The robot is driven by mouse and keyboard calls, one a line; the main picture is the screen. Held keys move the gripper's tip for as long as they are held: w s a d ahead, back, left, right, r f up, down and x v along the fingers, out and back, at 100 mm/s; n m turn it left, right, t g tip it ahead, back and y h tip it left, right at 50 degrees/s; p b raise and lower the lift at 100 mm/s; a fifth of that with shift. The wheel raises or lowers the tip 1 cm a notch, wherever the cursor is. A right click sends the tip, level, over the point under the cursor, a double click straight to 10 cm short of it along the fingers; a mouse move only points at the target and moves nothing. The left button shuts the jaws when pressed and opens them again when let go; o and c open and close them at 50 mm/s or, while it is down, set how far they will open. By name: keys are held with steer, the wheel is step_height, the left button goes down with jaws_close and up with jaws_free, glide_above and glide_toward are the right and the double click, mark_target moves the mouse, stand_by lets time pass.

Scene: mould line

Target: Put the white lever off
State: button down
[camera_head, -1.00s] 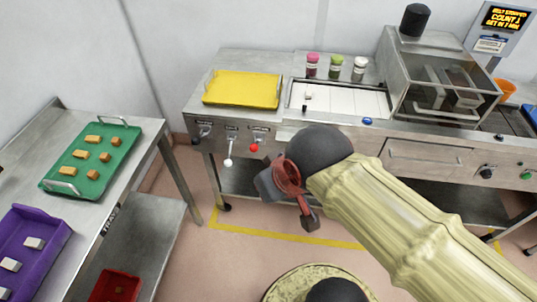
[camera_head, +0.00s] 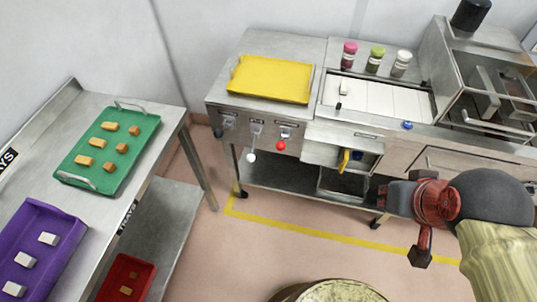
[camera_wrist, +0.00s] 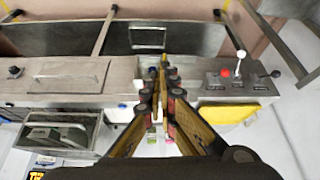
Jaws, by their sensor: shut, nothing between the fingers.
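The white lever (camera_head: 252,156) hangs from the left part of the machine's front panel, its white ball knob pointing down. A red-knobbed lever (camera_head: 281,146) is to its right and a black-knobbed lever (camera_head: 218,132) to its left. The white lever also shows in the wrist view (camera_wrist: 241,55), where the panel appears upside down at the right. My gripper (camera_head: 400,198) is well to the right of the levers, apart from them. In the wrist view my gripper's fingers (camera_wrist: 162,75) are together and empty, pointing toward the machine front.
A yellow tray (camera_head: 269,80) lies on the counter above the levers. An open recess with a yellow handle (camera_head: 343,160) lies right of them. At left, a table (camera_head: 88,112) holds a green tray (camera_head: 146,128) and a purple tray (camera_head: 67,222). The floor before the levers is clear.

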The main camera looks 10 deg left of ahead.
steer(key=w+a+f+m+g+y, duration=0.1)
steer(key=w+a+f+g+y, duration=0.1)
steer(key=w+a+f+y, duration=0.45)
steer(key=w+a+f+m+g+y+p, duration=0.15)
steer(key=w+a+f, duration=0.25)
steer(key=a, duration=0.6)
steer(key=w+a+f+g+y+b, duration=0.1)
steer(key=w+a+f+g+y, duration=0.25)
steer(key=w+a+f, duration=0.35)
steer(key=w+f+m+t+y, duration=0.1)
steer(key=w+f+m+t, duration=0.2)
steer(key=f, duration=0.7)
steer(key=w+f+m+t+y+p, duration=0.1)
steer(key=w+f+m+t, duration=0.3)
steer(key=w+f+t, duration=0.3)
step_height(320, 180, down, 3)
steer(key=shift+w+r, duration=0.1)
steer(key=shift+w, duration=0.8)
steer(key=shift+m, duration=0.25)
